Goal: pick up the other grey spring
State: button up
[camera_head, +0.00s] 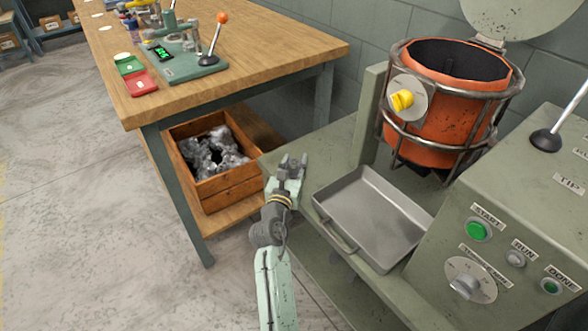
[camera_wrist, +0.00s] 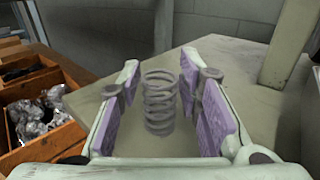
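A grey coil spring (camera_wrist: 159,103) stands upright on the grey-green machine ledge (camera_wrist: 245,100) in the wrist view. My gripper (camera_wrist: 158,72) is open, with one purple-padded finger on each side of the spring. A gap shows between the spring and each pad, so it does not look gripped. In the head view my gripper (camera_head: 291,164) is over the ledge, left of the metal tray. I cannot clearly make out the spring there. No second spring can be told in these frames.
An empty metal tray (camera_head: 372,217) lies right of my gripper. An orange caged pot (camera_head: 440,120) and a control panel (camera_head: 505,245) stand further right. A wooden crate (camera_head: 233,185) of crumpled grey material sits under the workbench (camera_head: 275,55) at left.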

grip_shut()
